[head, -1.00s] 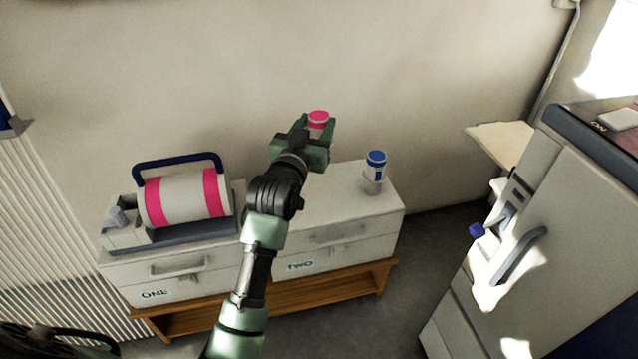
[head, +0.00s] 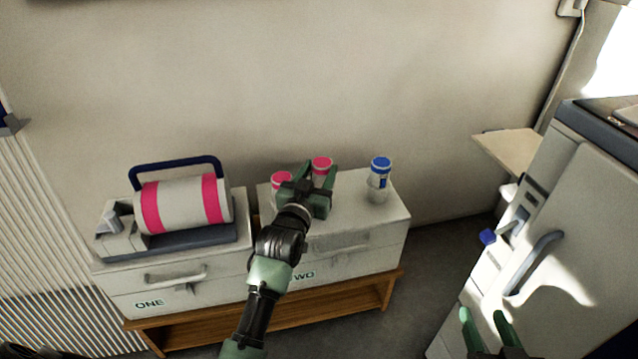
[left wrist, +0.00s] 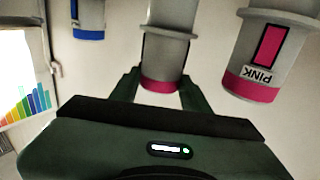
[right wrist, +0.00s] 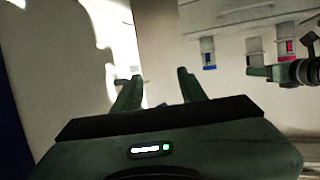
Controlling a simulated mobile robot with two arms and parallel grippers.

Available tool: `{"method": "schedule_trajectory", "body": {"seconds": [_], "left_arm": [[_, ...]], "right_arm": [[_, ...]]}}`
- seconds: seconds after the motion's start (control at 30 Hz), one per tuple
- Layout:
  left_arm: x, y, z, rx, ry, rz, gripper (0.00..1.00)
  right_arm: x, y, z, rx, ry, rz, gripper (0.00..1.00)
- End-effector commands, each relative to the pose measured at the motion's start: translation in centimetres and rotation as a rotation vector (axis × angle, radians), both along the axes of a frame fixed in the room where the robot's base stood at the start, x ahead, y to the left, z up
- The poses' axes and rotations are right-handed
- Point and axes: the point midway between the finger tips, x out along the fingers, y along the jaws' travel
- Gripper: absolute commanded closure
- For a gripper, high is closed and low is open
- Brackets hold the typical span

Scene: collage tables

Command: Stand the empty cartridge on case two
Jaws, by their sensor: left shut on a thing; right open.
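My left gripper (head: 308,182) is shut on a pink-capped cartridge (head: 321,165), upright at case two (head: 350,216). That cartridge also shows between the fingers in the left wrist view (left wrist: 165,40). Whether its base touches the case top is hidden. A second pink-capped cartridge (head: 282,181) stands just left of the gripper; its "PINK" label faces the left wrist view (left wrist: 266,55). A blue-capped cartridge (head: 379,180) stands on case two to the right. My right gripper (head: 484,314) is open and empty, low at the right; its fingers also show in the right wrist view (right wrist: 158,88).
Case one (head: 170,280) stands left of case two, bearing a pink-banded drum device (head: 185,204) with a dark blue handle. Both cases rest on a wooden bench (head: 240,325). A large pale machine (head: 560,220) stands at right. Case two's top is clear between the gripper and blue cartridge.

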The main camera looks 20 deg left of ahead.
Motion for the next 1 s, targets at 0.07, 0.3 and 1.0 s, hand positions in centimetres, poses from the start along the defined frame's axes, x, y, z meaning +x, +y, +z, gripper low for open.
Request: {"method": "schedule_trajectory", "body": {"seconds": [0.07, 0.3, 1.0], "left_arm": [[0.0, 0.0, -1.2, 0.000, 0.001, 0.000, 1.00], [0.0, 0.0, -2.8, 0.001, 0.000, 0.000, 1.00], [0.0, 0.0, -3.1, 0.000, 0.001, 0.000, 0.32]], "right_arm": [[0.6, 0.4, 1.1, 0.019, -0.073, 0.005, 0.58], [1.3, 1.0, 4.4, 0.059, -0.235, 0.015, 0.58], [1.4, 1.1, 4.8, 0.063, -0.252, 0.016, 0.58]]}}
